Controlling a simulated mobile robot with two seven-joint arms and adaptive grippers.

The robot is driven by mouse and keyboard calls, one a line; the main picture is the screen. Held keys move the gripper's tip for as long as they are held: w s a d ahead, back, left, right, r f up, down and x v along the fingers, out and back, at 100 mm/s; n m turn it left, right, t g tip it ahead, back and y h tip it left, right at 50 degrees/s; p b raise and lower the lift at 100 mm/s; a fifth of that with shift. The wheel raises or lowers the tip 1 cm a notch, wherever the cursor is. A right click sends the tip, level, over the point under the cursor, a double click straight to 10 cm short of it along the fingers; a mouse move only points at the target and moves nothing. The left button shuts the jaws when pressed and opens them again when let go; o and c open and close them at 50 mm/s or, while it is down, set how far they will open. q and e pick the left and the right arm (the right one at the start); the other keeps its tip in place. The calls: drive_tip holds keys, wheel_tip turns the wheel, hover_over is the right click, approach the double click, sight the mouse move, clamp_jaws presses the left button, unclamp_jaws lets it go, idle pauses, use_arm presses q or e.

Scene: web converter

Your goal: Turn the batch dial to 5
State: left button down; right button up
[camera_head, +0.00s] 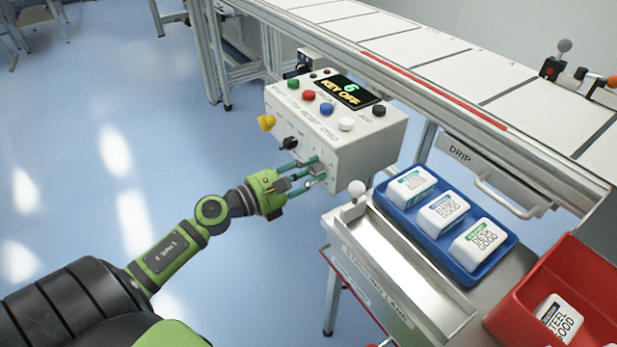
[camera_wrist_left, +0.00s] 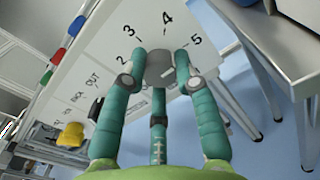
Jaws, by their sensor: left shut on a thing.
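The batch dial (camera_wrist_left: 160,66) is a grey knob on the white control box (camera_head: 345,150). In the left wrist view, the printed numbers 2, 3, 4 and 5 show around it. My left gripper (camera_head: 313,172) is shut on the dial, with its teal fingers around it. In the left wrist view the gripper (camera_wrist_left: 158,75) shows from behind, and its fingers cover part of the dial. I cannot tell which number the dial points at. The box's display (camera_head: 349,90) shows a green 6 and yellow KEY OFF. My right gripper is not in view.
A yellow knob (camera_head: 266,122) and a black knob (camera_head: 289,143) are on the same box face, and several coloured buttons are on top. A blue tray (camera_head: 407,222) with white packs and a red bin (camera_head: 536,292) stand at right. Open floor lies left.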

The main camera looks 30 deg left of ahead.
use_arm(q)
drive_tip(key=shift+m+b, duration=0.55)
drive_tip(key=shift+m, duration=0.45)
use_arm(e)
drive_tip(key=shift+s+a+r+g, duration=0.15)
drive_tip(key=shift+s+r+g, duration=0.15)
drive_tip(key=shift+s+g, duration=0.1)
use_arm(q)
drive_tip(key=shift+r, duration=0.1)
drive_tip(key=c, duration=0.9)
unclamp_jaws()
drive_tip(key=shift+c, duration=0.2)
drive_tip(key=shift+s, duration=0.15)
drive_tip(key=v, duration=1.1)
drive_tip(key=shift+s, duration=0.35)
